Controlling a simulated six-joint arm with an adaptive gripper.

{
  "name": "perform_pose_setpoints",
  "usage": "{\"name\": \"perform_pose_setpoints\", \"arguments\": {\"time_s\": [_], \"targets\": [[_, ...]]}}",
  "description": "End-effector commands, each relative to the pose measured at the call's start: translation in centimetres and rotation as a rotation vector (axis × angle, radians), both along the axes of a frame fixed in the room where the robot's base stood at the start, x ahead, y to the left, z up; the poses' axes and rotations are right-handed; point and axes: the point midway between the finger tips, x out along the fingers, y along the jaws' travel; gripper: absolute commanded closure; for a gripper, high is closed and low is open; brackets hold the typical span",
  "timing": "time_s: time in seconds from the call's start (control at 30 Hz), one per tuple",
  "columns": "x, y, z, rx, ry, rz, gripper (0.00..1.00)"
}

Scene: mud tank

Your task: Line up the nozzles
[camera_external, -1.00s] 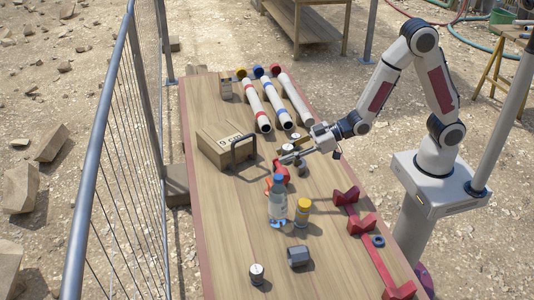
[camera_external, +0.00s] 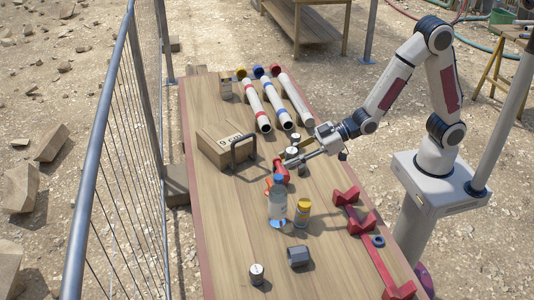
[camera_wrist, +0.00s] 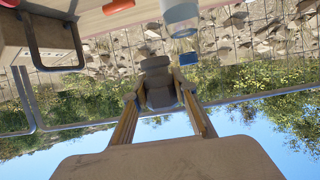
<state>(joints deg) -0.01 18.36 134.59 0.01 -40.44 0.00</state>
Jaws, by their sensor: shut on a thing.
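My gripper (camera_external: 289,162) is low over the middle of the table, near a red fitting (camera_external: 281,173). In the wrist view, its fingers (camera_wrist: 158,92) are shut on a dark grey stepped piece (camera_wrist: 158,80), which looks like a nozzle. The gripper largely hides this piece in the outside view. A small grey piece with a pale top (camera_external: 292,152) stands close behind the gripper. A similar piece (camera_external: 257,274) stands near the table's front. A dark grey hexagonal piece (camera_external: 298,256) lies to its right. I cannot tell which of these are nozzles.
A box with a handle (camera_external: 222,147) is at the left. A clear bottle (camera_external: 278,207) and a yellow-capped jar (camera_external: 302,212) stand in front of the gripper. A red rack (camera_external: 370,250) runs along the right.

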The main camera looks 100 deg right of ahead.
Motion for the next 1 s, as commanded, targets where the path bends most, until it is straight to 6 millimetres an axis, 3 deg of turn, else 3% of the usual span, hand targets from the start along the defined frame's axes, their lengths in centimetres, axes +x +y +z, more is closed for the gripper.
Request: {"name": "perform_pose_setpoints", "arguments": {"time_s": [0.47,1.0], "targets": [[1.0,0.0,0.3,0.0,-0.002,-0.011,0.95],[8.2,-0.1,1.9,0.001,-0.002,-0.116,0.95]]}}
